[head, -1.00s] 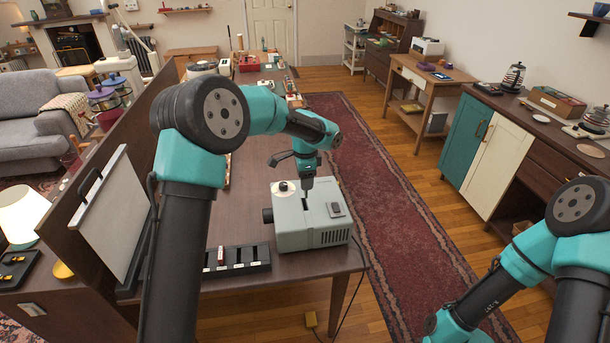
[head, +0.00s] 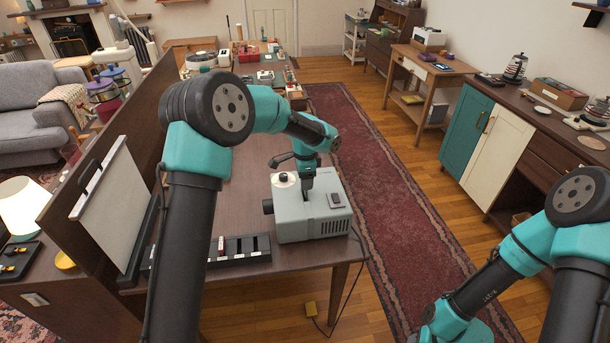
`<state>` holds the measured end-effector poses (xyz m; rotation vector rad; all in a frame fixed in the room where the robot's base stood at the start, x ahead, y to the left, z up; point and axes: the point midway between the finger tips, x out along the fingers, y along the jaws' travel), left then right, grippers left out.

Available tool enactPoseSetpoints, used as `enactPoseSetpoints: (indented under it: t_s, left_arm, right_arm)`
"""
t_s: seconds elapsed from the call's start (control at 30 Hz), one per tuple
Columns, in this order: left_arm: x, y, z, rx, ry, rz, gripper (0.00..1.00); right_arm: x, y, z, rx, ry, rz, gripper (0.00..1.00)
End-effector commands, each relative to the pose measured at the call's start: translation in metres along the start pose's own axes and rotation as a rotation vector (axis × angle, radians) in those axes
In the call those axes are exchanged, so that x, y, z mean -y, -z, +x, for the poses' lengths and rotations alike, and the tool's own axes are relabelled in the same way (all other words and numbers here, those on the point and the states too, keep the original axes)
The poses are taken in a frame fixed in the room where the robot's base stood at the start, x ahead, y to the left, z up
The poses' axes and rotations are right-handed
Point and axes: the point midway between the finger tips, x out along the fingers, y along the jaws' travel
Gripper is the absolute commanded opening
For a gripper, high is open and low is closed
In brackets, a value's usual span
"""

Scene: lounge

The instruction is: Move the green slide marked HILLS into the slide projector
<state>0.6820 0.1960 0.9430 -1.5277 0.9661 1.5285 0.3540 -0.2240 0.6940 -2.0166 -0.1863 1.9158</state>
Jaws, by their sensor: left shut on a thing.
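The grey slide projector (head: 322,226) stands on the brown table, with a dark slot in its top. My left gripper (head: 307,192) points straight down at that slot from just above. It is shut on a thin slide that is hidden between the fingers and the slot. I cannot read its colour or mark, or tell how deep it sits.
A white screen (head: 113,207) stands at the table's left, against a brown panel (head: 118,122). A round knob on a pale disc and a dark button pad (head: 336,200) sit on the projector's top. Several small items stand at the table's far end.

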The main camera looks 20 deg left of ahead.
Motion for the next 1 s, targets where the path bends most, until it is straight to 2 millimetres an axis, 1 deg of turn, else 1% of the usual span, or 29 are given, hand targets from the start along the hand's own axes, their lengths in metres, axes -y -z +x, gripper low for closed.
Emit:
enactPoseSetpoints:
  t_s: [0.43, 1.0]
  left_arm:
    - [0.0001, -0.0002, 0.0051, 0.0, 0.0, 0.001, 0.34]
    - [0.0001, -0.0003, 0.0057, 0.0, 0.001, 0.0, 0.34]
  right_arm:
    - [0.0, 0.0, 0.0, 0.0, 0.0, 0.0, 0.43]
    - [0.0, 0.0, 0.0, 0.0, 0.0, 0.0, 0.43]
